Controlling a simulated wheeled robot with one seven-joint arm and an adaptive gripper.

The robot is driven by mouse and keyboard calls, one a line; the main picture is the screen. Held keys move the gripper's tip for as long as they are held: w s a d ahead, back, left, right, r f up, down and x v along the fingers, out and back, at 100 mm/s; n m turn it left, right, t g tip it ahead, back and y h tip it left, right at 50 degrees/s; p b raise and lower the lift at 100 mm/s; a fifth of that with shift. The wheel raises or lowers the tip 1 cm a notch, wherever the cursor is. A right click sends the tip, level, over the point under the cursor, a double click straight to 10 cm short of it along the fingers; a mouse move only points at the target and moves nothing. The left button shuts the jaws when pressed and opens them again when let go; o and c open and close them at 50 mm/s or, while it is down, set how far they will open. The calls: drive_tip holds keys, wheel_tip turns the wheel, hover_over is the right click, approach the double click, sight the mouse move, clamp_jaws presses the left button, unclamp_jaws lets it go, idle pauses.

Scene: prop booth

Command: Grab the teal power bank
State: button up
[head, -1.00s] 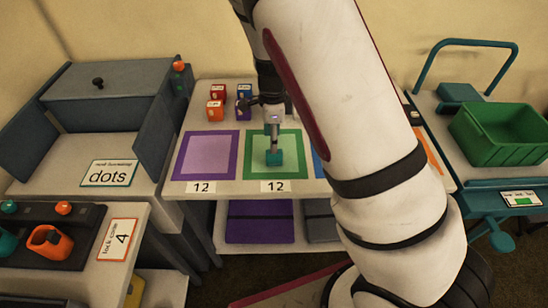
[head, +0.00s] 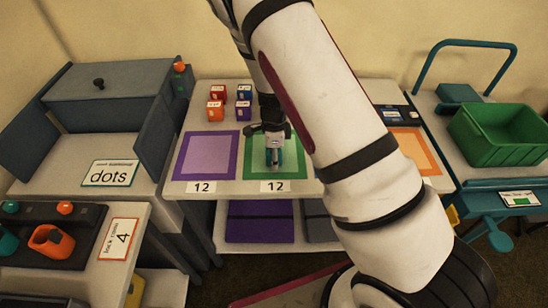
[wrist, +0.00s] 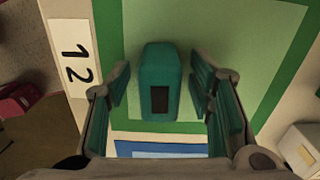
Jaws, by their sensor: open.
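The teal power bank (wrist: 160,62) stands on the pale inside of the green-bordered square (wrist: 230,18) in the wrist view. It has a dark rectangular patch on the side toward me. My gripper (wrist: 162,90) is open, with one teal-padded finger to each side of the power bank and a visible gap on both sides. In the head view my gripper (head: 274,158) is low over the green square (head: 293,172). There its fingers largely hide the power bank.
A purple-bordered square (head: 180,158) lies to the left, an orange one (head: 434,160) to the right, beyond my arm. Several small coloured blocks (head: 215,107) stand behind the squares. A green crate (head: 500,135) is at the right.

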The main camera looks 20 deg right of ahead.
clamp_jaws()
drive_tip(key=shift+r, duration=0.15)
